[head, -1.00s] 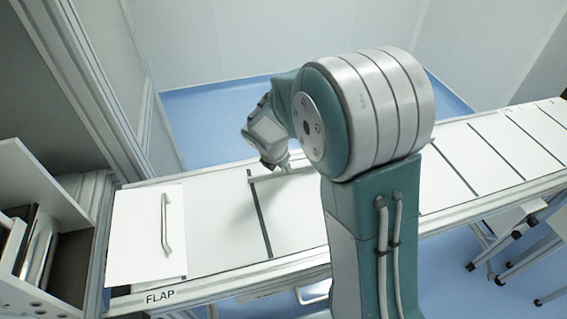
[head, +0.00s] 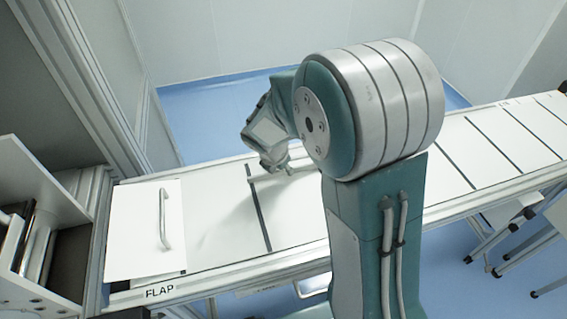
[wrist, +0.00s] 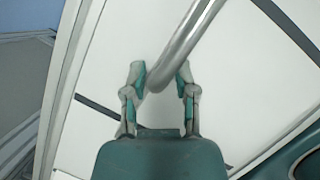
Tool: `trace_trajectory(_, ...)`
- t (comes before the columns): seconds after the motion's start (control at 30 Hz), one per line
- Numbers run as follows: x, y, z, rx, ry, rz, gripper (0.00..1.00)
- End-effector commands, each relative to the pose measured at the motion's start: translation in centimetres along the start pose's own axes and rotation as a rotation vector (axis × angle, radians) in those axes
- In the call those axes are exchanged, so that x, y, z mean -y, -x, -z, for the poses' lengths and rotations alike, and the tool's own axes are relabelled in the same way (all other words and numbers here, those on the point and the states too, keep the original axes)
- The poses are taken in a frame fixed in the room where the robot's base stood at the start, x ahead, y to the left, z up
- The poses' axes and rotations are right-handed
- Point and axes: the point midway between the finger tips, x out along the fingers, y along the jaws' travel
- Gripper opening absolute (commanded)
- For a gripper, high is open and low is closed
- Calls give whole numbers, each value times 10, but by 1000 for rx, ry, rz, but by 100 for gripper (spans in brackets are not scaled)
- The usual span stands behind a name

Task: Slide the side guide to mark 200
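A grey metal bar (wrist: 180,45), which looks like the side guide or its handle, runs from the top edge of the wrist view down to a rounded end between my fingers. My gripper (wrist: 160,75) is open, with one finger on each side of that end; contact is not clear. In the head view a pale bar (head: 300,172) lies on the white table (head: 225,215), partly hidden by my arm. My gripper (head: 279,164) is at this bar, small and partly hidden. Dark lines (head: 258,208) cross the table; no number 200 is readable.
A white flap (head: 140,225) with a handle (head: 164,220) and the label FLAP lies at the table's left end. An open cabinet (head: 40,190) stands at the far left. More dark lines cross the table's right part. A frame stands behind the left end.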

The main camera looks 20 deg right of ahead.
Motion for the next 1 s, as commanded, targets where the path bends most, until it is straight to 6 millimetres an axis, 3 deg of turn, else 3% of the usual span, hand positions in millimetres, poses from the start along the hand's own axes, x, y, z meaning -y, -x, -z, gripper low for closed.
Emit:
trace_trajectory(0.47, -3, 10, -3, 7, -5, -10, 59)
trace_trajectory(1.0, -4, 109, 0, 6, -2, -7, 59)
